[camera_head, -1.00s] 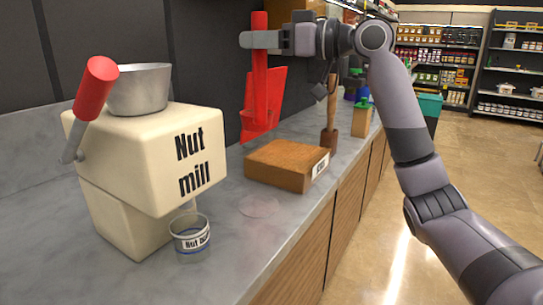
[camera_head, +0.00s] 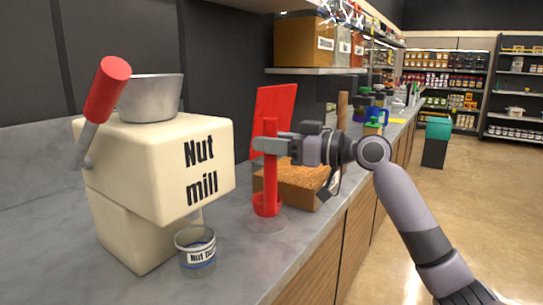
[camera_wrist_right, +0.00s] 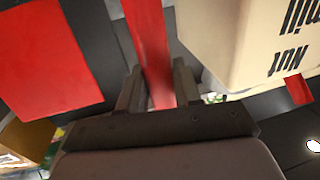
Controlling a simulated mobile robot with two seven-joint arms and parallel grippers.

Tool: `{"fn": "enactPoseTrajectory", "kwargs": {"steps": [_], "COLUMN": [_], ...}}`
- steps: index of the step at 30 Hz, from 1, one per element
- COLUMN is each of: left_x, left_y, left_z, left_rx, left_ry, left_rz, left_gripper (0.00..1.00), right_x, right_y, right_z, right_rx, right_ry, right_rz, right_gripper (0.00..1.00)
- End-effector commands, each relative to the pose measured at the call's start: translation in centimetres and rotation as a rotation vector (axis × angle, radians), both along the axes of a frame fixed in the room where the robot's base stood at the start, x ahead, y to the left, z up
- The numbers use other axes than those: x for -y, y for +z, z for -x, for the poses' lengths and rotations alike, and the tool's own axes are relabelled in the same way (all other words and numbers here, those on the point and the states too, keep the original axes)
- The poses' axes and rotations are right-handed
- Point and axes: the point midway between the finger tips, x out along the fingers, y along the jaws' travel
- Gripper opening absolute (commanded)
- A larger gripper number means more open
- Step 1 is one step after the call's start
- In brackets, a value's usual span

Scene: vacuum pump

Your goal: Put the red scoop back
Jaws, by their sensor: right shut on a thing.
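The red scoop (camera_head: 270,180) hangs roughly upright in my right gripper (camera_head: 268,144), which is shut on its handle. In the right wrist view, the red handle (camera_wrist_right: 146,40) runs between the fingers of the right gripper (camera_wrist_right: 158,90). My left gripper is not in view.
The cream nut mill (camera_head: 150,165), with a red-handled crank, stands left. A labelled cup (camera_head: 196,250) sits by it. A wooden block (camera_head: 300,180) and a red panel (camera_head: 275,110) are just behind the scoop. The front counter is clear.

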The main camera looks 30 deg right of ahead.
Motion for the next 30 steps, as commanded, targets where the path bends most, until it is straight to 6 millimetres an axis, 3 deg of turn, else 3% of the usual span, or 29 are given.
{"fn": "enactPoseTrajectory", "kwargs": {"steps": [4, 17, 18, 20, 30], "left_x": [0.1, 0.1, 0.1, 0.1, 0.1], "left_y": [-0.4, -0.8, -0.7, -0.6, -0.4], "left_z": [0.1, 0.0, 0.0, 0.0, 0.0], "left_rx": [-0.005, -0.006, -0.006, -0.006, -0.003], "left_ry": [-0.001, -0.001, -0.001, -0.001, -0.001], "left_rz": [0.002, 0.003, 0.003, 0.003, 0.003], "left_gripper": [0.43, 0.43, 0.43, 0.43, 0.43], "right_x": [0.0, 0.0, 0.0, 0.0, 0.0], "right_y": [-2.0, -2.7, -2.7, -2.6, -2.4], "right_z": [0.0, 0.0, 0.0, 0.0, 0.0], "right_rx": [0.0, 0.001, 0.0, -0.001, -0.001], "right_ry": [0.001, 0.0, 0.001, 0.001, 0.0], "right_rz": [-0.002, -0.001, 0.0, 0.001, 0.001], "right_gripper": [0.0, 0.0, 0.4, 0.59, 0.59]}}
